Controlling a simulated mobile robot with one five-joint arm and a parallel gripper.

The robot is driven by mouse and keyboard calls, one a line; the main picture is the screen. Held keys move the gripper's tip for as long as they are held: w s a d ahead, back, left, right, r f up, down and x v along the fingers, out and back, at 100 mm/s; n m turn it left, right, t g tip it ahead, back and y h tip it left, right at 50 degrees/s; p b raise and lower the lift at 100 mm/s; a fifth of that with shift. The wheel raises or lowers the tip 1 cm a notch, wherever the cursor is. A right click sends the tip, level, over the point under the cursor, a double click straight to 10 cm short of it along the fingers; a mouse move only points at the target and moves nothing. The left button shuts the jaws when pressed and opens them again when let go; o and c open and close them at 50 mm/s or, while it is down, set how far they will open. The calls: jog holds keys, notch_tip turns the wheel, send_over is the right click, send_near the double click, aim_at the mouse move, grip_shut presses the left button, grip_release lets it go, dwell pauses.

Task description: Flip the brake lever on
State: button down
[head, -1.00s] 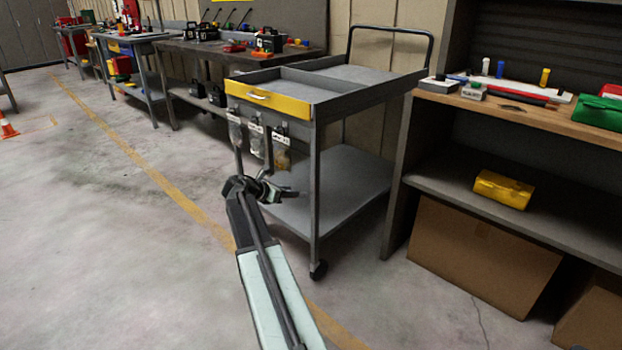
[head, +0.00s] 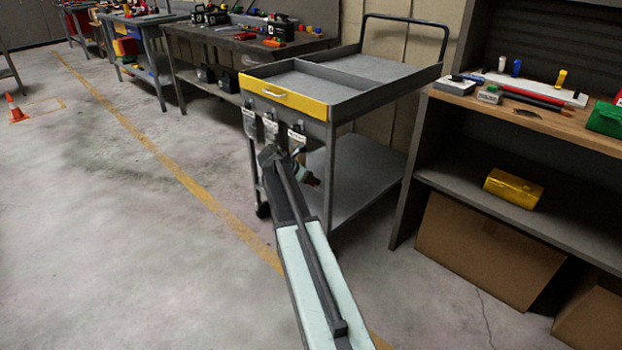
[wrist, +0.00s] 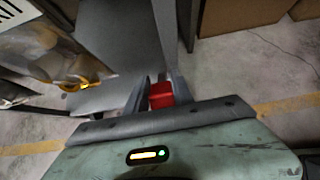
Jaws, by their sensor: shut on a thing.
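The grey cart (head: 340,110) with a yellow drawer front (head: 287,98) stands ahead in the head view. My gripper (head: 306,170) is at its front side, below the hanging labelled pouches, and my arm hides part of that area. In the wrist view, my gripper (wrist: 160,92) is shut on a red piece (wrist: 161,95) between its fingers. I cannot tell whether this red piece is the brake lever, and no other lever shows clearly. The cart's lower shelf shows behind the fingers.
Labelled clear pouches (head: 270,128) hang on the cart front; one (wrist: 45,52) is close at left in the wrist view. A workbench (head: 245,48) stands behind the cart. A shelf unit (head: 500,195) stands at right. Open floor (head: 120,240) lies at left.

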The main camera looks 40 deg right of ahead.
jog(key=c, duration=1.1)
grip_release()
jog(key=shift+a, duration=0.1)
jog(key=shift+r, duration=0.1)
jog(key=p+v, duration=0.5)
jog(key=v, duration=0.2)
jog(key=shift+a+r, duration=0.2)
jog(key=shift+a, duration=0.15)
